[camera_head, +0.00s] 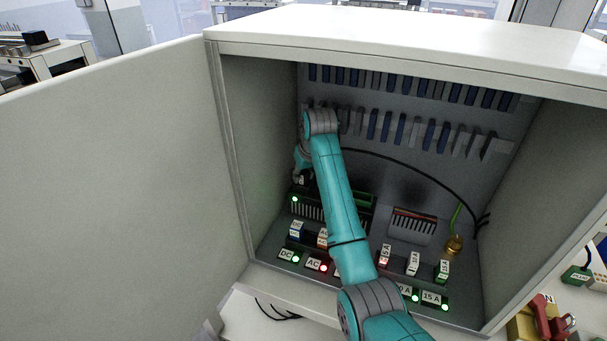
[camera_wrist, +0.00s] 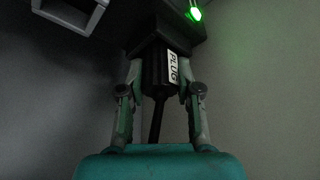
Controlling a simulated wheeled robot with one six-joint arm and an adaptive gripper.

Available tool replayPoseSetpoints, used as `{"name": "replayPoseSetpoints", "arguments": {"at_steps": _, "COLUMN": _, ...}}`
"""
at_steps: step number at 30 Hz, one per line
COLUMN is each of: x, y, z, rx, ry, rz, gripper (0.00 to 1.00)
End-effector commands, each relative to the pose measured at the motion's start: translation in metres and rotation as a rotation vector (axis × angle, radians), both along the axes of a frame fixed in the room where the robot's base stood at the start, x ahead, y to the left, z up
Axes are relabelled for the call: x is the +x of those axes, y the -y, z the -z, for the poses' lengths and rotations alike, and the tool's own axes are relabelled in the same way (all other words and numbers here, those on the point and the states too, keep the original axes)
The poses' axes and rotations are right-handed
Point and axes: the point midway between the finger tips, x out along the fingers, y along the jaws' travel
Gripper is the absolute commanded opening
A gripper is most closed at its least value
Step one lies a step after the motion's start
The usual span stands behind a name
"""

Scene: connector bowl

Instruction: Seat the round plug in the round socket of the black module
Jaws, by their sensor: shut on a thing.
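My gripper (camera_wrist: 160,72) is shut on the black plug (camera_wrist: 154,68), which has a white PLUG label and a cable running back between the fingers. The black module (camera_wrist: 160,28) is right in front of the fingertips, with a lit green lamp (camera_wrist: 195,14) on it. The plug's front end meets or nearly meets the module's face. The round socket is hidden, so I cannot tell how deep the plug sits. In the head view my arm reaches into the cabinet, with my gripper (camera_head: 301,178) small and partly hidden at the black module (camera_head: 308,196), left of the arm.
The open white cabinet (camera_head: 400,28) surrounds my arm, with its left wall close to the gripper. Rows of blue and grey modules line the back. Labelled connectors and lit lamps stand in front. A brass fitting (camera_head: 454,245) and black cable are at right.

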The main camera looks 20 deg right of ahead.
Motion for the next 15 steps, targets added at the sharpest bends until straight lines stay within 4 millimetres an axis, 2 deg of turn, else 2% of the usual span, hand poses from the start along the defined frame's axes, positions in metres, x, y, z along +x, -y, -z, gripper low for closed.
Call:
{"name": "replayPoseSetpoints", "arguments": {"at_steps": 10, "x": 0.0004, "y": -0.0001, "z": 0.0023, "rx": 0.000, "ry": 0.002, "rz": 0.000, "gripper": 0.00}}
{"name": "replayPoseSetpoints", "arguments": {"at_steps": 11, "x": 0.0004, "y": -0.0001, "z": 0.0019, "rx": 0.000, "ry": 0.002, "rz": 0.000, "gripper": 0.41}}
{"name": "replayPoseSetpoints", "arguments": {"at_steps": 13, "x": 0.0004, "y": -0.0001, "z": 0.0019, "rx": 0.000, "ry": 0.002, "rz": 0.000, "gripper": 0.58}}
{"name": "replayPoseSetpoints", "arguments": {"at_steps": 15, "x": 0.0004, "y": -0.0001, "z": 0.0019, "rx": 0.000, "ry": 0.002, "rz": 0.000, "gripper": 0.58}}
